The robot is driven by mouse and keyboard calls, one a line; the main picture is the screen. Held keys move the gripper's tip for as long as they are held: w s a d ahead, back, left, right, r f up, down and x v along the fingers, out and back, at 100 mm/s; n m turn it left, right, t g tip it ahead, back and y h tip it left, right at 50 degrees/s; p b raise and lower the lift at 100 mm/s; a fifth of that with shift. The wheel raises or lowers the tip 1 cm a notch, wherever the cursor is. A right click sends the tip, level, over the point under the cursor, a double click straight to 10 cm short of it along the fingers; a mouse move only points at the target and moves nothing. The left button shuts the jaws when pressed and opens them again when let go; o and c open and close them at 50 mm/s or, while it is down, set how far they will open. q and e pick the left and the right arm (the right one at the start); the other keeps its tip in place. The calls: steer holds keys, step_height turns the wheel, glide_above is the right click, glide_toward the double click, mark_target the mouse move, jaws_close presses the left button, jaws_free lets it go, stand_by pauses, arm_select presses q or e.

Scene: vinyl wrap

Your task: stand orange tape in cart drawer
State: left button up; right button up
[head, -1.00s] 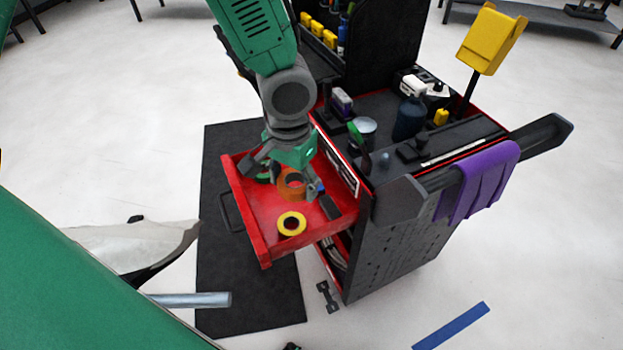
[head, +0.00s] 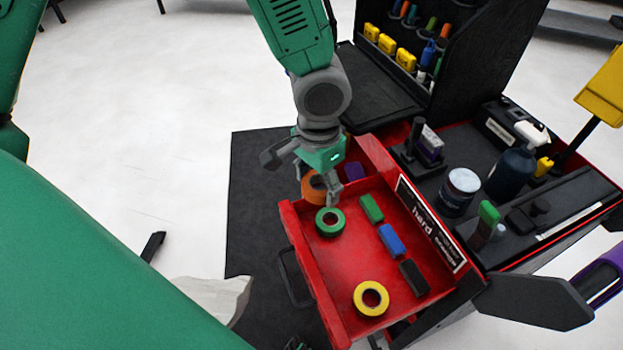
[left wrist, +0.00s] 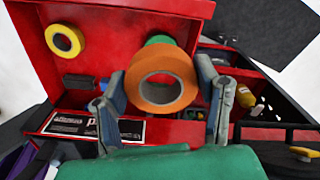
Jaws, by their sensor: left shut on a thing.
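The orange tape (head: 313,187) is a ring held between the fingers of my left gripper (head: 311,178), at the far left end of the open red cart drawer (head: 335,265). In the left wrist view the orange tape (left wrist: 160,63) faces the camera with its hole open, between the two fingers of the left gripper (left wrist: 160,100). Part of it is hidden by the gripper in the head view, and I cannot tell whether it touches the drawer floor.
In the drawer lie green tape (head: 330,222) close to the gripper, yellow tape (head: 371,299) near the lower end, and green (head: 371,208), blue (head: 391,240), black (head: 413,278) and purple (head: 354,171) blocks. A cart top with bottles (head: 510,172) stands on the right.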

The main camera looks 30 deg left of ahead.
arm_select(q)
steer(key=d+f+m+b, duration=0.3)
steer(key=m, duration=0.1)
steer(key=s+d+f+m+b, duration=0.1)
steer(key=d+f+m+b, duration=0.2)
steer(key=m+b, duration=0.1)
steer(key=s+d+f+m+b, duration=0.1)
steer(key=d+f+m+b, duration=0.2)
steer(key=m, duration=0.2)
steer(key=shift+s+d, duration=0.2)
steer(key=shift+d, duration=0.1)
steer(key=f+b, duration=0.1)
steer(key=a+f+b, duration=0.1)
steer(key=b, duration=0.1)
steer(key=shift+f, duration=0.25)
steer(key=shift+a+f, duration=0.15)
steer(key=shift+f, duration=0.45)
steer(key=shift+d+f+b, duration=0.2)
steer(key=shift+f+b, duration=0.05)
steer(key=shift+b, duration=0.1)
steer(key=shift+d, duration=0.3)
steer(key=shift+a+p, duration=0.3)
steer(key=shift+a, duration=0.3)
arm_select(e)
step_height(320, 180, down, 13)
steer(key=a, duration=0.1)
